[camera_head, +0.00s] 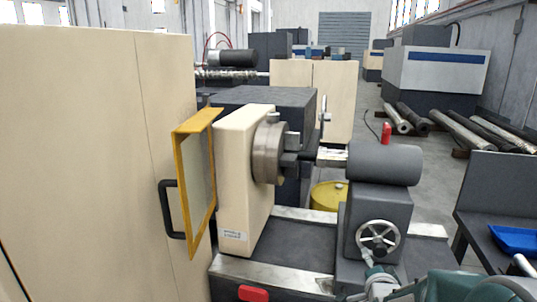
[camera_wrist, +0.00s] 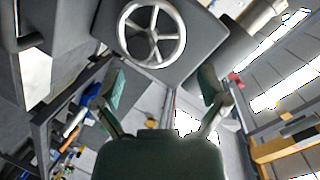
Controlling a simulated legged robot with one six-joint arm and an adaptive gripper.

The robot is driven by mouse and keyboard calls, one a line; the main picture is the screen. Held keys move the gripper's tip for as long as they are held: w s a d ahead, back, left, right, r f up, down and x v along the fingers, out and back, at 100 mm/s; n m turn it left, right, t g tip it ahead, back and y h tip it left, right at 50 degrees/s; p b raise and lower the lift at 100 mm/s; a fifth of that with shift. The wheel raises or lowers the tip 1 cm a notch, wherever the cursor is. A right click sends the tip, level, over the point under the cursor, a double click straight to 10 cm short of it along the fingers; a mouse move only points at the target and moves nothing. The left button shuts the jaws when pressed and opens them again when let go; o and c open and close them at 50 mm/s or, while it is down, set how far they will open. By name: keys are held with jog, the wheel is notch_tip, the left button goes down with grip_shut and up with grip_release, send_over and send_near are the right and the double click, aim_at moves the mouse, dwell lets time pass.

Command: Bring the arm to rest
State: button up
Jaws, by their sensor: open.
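My arm (camera_head: 440,288) shows at the bottom right of the head view, low in front of the lathe's tailstock. My gripper (camera_wrist: 162,88) is in the wrist view, its two green-padded fingers spread wide with nothing between them. The spoked handwheel (camera_wrist: 152,34) on the tailstock lies just beyond the fingertips, apart from them in the picture. The same handwheel (camera_head: 378,239) shows in the head view above my arm. The fingers cannot be made out clearly in the head view.
The lathe has a grey tailstock (camera_head: 384,166), a metal chuck (camera_head: 268,152) and a yellow-framed guard (camera_head: 195,180). A dark bench with a blue tray (camera_head: 514,239) stands at the right. A yellow barrel (camera_head: 328,196) is behind the lathe. Metal bars (camera_head: 468,131) lie on the floor.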

jog(key=s+a+r+n+g+y, duration=0.1)
jog(key=s+a+r+n+g, duration=0.1)
jog(key=s, duration=0.6)
jog(key=s+a+r+n+g+y, duration=0.1)
jog(key=s+a+r+n+g, duration=0.1)
jog(key=s+a+n+g, duration=0.2)
jog(key=s+a+r+n+g+y, duration=0.1)
jog(key=s+a+n, duration=0.4)
jog(key=s, duration=0.9)
jog(key=r+n+g, duration=0.1)
jog(key=n+g, duration=0.1)
jog(key=shift+a+n, duration=0.15)
jog(key=shift+n, duration=0.15)
jog(key=shift+w, duration=0.1)
